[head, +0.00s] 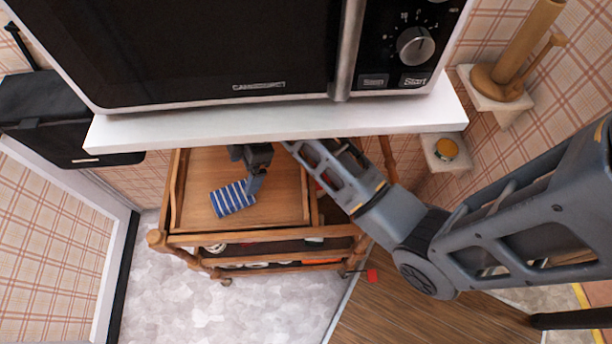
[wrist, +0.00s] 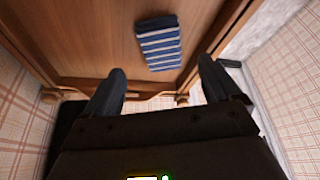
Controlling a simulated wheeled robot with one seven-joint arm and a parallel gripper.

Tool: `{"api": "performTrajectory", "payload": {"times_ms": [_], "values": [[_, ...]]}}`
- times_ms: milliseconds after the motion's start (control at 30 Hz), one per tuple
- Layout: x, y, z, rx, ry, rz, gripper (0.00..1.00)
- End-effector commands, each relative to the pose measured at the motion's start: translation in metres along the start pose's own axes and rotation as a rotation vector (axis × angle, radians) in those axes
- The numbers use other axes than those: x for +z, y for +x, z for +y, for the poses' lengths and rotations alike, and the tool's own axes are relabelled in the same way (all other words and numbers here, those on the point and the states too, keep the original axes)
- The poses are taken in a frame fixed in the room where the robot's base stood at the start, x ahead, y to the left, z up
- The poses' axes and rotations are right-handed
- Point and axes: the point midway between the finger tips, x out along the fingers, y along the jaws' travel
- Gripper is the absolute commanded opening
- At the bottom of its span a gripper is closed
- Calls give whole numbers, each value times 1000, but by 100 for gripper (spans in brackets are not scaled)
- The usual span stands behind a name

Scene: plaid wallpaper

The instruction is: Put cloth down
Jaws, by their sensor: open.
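A blue and white striped cloth (head: 232,198) lies folded on the top of a wooden cart (head: 190,210), near its front left part. In the wrist view the cloth (wrist: 159,44) rests flat on the wooden surface (wrist: 90,40), beyond my fingertips. My gripper (head: 254,188) is just right of the cloth in the head view. In the wrist view its two fingers (wrist: 160,78) are spread apart with nothing between them. Whether a finger touches the cloth is hard to tell in the head view.
A white shelf (head: 250,124) bearing a microwave (head: 220,45) hangs over the cart's back, close above my forearm. A black box (head: 60,115) is at left. Lower cart shelves hold items.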

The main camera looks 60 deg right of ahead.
Motion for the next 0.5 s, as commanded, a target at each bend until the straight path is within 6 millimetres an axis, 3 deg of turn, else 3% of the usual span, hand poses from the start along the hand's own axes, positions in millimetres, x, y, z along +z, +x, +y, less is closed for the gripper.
{"api": "performTrajectory", "payload": {"times_ms": [233,500], "values": [[4,7,-10,24,28,1,91],[32,28,-66,215,216,36,91]]}}
